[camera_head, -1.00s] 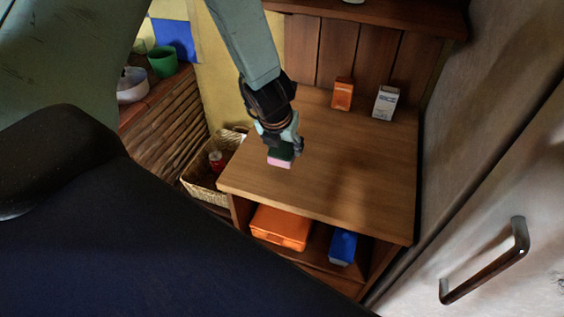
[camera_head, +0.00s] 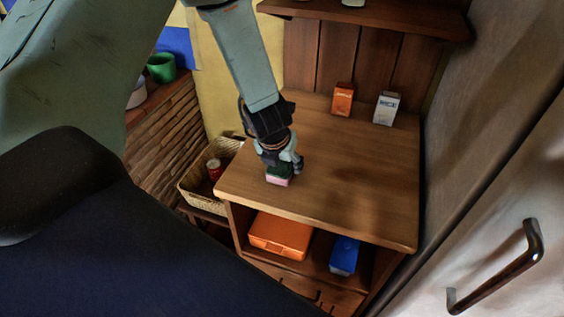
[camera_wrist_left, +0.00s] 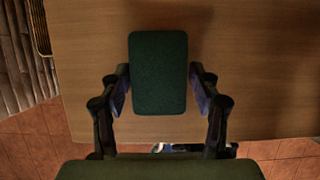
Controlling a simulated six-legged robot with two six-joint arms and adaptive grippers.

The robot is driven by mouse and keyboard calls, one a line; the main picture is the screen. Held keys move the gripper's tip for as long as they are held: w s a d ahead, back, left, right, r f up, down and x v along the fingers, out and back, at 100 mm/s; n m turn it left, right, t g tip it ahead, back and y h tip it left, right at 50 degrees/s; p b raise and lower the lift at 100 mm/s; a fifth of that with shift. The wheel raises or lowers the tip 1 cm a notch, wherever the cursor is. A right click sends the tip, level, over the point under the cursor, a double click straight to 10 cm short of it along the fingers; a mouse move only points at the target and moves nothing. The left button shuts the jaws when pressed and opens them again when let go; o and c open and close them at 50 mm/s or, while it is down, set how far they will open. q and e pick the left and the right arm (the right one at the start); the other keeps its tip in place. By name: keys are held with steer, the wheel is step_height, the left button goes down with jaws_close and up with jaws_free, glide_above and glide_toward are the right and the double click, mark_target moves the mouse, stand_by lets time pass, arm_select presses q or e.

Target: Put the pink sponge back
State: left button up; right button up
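The pink sponge (camera_head: 278,181) has a dark green top face and a pink lower side. It is low over the left front part of the wooden counter (camera_head: 340,180); I cannot tell if it touches the wood. In the left wrist view the sponge's green face (camera_wrist_left: 159,75) lies between the two finger pads of the left gripper (camera_wrist_left: 160,85), one at each long side. My right gripper is not in view.
An orange box (camera_head: 343,99) and a white carton (camera_head: 386,108) stand at the counter's back. An orange case (camera_head: 280,233) and a blue box (camera_head: 344,255) lie on the shelf below. A wicker basket (camera_head: 197,190) stands left. The counter's middle and right are clear.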

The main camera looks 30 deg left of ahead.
arm_select(q)
steer(key=shift+o, duration=1.2)
steer(key=shift+w, duration=0.1)
steer(key=shift+a, duration=0.1)
steer(key=shift+r, duration=0.1)
steer(key=shift+r+p, duration=0.25)
steer(key=shift+p, duration=0.1)
steer(key=p+v, duration=0.3)
steer(key=v, duration=0.8)
steer(key=shift+s+r+p, duration=0.3)
steer(key=shift+s, duration=0.1)
